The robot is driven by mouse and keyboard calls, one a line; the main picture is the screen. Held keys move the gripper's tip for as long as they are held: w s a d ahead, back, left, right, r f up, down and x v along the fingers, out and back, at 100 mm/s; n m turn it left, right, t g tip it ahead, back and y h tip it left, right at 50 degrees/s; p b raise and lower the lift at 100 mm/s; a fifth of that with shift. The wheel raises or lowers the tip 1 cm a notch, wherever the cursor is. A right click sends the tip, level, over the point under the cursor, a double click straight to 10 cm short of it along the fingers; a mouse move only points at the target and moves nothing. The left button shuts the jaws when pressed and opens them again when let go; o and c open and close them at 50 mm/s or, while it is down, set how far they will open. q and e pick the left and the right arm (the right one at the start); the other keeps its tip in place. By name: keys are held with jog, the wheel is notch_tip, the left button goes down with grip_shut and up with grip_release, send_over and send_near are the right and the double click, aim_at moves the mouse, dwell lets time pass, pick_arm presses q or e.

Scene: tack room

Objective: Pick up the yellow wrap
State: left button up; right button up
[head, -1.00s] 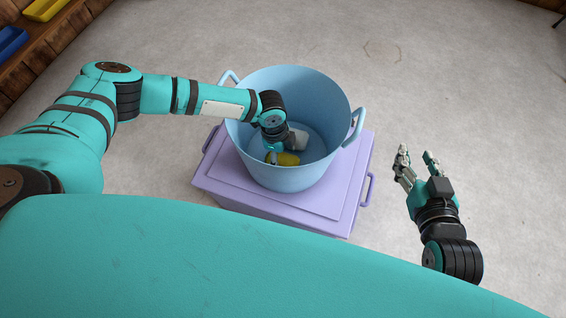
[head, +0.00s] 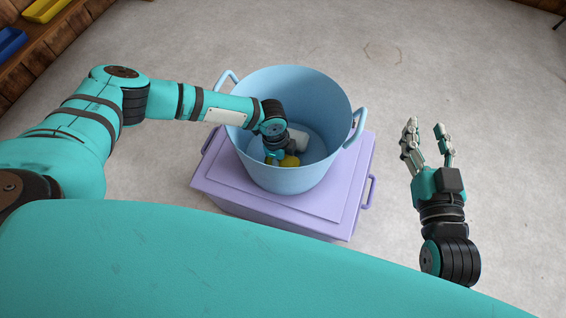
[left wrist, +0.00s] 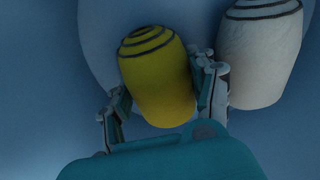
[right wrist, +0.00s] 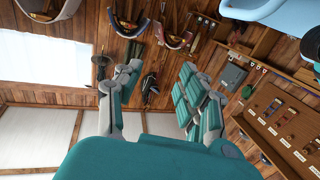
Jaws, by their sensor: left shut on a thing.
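The yellow wrap (head: 290,161) is a rolled bundle inside the blue tub (head: 316,88). My left gripper (head: 276,158) reaches down into the tub and partly hides it. In the left wrist view the wrap (left wrist: 158,75) shows its coiled end, with a finger of my left gripper (left wrist: 163,92) on each side, shut on it. Whether the wrap touches the tub floor I cannot tell. My right gripper (head: 427,132) is open and empty, outside the tub to the right; its spread fingers also show in the right wrist view (right wrist: 155,85).
A white wrap (head: 299,140) is in the tub, close beside the yellow one; it also shows in the left wrist view (left wrist: 262,50). The tub has two raised handles and stands on a lilac box (head: 222,178). The floor (head: 470,70) around is mostly clear.

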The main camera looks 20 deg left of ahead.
pick_arm(q)
jog(key=shift+r, duration=0.15)
notch_tip(320, 180, up, 4)
jog(key=shift+r+p, duration=0.25)
jog(key=shift+p, duration=0.85)
notch_tip(320, 180, up, 5)
jog(key=shift+f+p, duration=0.15)
jog(key=shift+p, duration=0.7)
jog(key=shift+r, duration=0.4)
pick_arm(e)
jog(key=s+d+f+g+h, duration=0.2)
jog(key=s+f+g, duration=0.3)
jog(key=f, duration=0.2)
jog(key=s+d+f+g+h, duration=0.1)
jog(key=s+d+f+g, duration=0.2)
jog(key=s+f+g, duration=0.25)
pick_arm(q)
notch_tip(320, 180, up, 17)
jog(key=p, duration=1.7)
jog(key=shift+f, duration=0.15)
pick_arm(e)
notch_tip(320, 180, up, 16)
jog(key=shift+m, duration=0.3)
jog(key=shift+w+a, duration=0.1)
